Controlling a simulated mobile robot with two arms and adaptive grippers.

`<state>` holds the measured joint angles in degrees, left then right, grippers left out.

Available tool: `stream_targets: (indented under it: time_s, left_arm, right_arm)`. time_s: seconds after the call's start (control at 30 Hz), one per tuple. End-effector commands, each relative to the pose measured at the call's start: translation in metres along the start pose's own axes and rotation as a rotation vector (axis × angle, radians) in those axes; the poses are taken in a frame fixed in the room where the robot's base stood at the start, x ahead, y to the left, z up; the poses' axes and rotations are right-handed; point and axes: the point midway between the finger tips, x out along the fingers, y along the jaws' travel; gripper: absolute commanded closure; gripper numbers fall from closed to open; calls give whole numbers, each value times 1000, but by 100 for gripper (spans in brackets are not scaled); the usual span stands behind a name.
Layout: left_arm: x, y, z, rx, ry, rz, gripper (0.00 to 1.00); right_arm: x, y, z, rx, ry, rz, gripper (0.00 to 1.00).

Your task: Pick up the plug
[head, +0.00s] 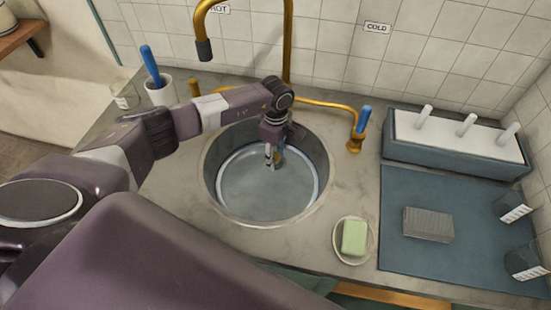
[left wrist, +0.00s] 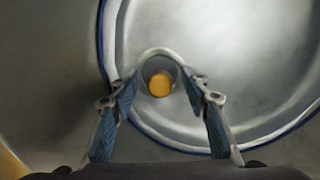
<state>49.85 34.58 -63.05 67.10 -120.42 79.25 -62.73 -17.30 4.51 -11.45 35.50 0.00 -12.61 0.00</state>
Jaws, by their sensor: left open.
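The plug (left wrist: 160,84) shows in the left wrist view as a round orange top inside a grey ring. It lies between and beyond the fingertips of my left gripper (left wrist: 162,92), which is open, with one blue-padded finger on each side. I cannot tell whether the fingers touch it. In the head view my left gripper (head: 271,158) points down inside the round sink (head: 213,165). My right gripper is not in view.
A blue-rimmed round basin (head: 250,195) fills the sink bottom. A gold tap (head: 288,45) rises behind it. A soap dish (head: 341,250) with green soap, a blue mat (head: 400,265) and a grey trough (head: 440,160) stand right. A white cup (head: 161,95) stands left.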

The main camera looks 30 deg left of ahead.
Motion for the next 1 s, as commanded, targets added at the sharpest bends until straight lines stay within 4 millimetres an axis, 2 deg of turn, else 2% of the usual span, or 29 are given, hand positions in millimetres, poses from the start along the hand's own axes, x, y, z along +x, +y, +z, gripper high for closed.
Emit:
stream_targets:
  time_s: [0.27, 0.63, 0.87, 1.0]
  left_arm:
    - [2, 0, 0, 0, -1, 1, 59]
    - [2, 0, 0, 0, -1, 1, 100]
    - [1, 1, 0, 0, -1, 2, 100]
    - [-9, 2, -1, -2, -1, 3, 100]
  right_arm:
    - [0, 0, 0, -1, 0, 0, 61]
    - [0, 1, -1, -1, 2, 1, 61]
    - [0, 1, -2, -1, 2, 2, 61]
    - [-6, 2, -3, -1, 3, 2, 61]
